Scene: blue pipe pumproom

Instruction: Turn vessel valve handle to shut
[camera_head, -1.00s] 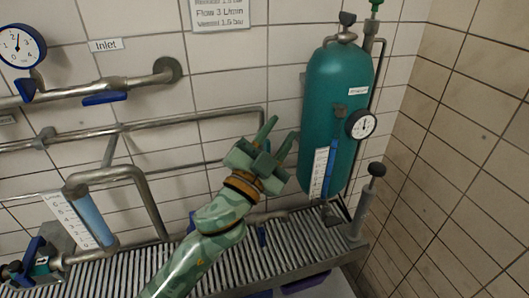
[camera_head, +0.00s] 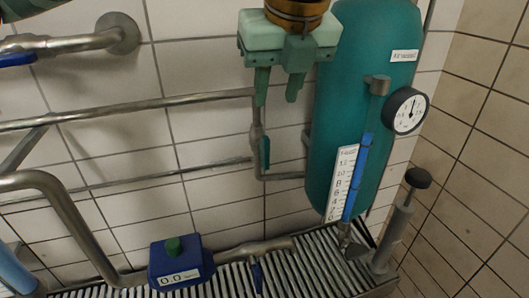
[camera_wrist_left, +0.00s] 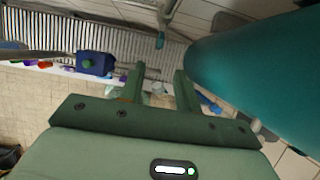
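A green lever handle (camera_head: 265,152) sits on the thin vertical pipe left of the teal vessel (camera_head: 345,120). It points down, roughly in line with that pipe. I take it as the vessel valve handle. My left gripper (camera_head: 279,88) comes in from the top, fingers pointing down, above the handle and apart from it. Its fingers are spread with nothing between them. In the left wrist view the gripper (camera_wrist_left: 158,80) is open too, and the green handle (camera_wrist_left: 160,40) shows beyond the fingertips, with the vessel (camera_wrist_left: 255,65) at the right. My right gripper is not in view.
A round gauge (camera_head: 406,110) and a blue level scale (camera_head: 357,178) are on the vessel. A hand pump (camera_head: 398,228) stands at right.

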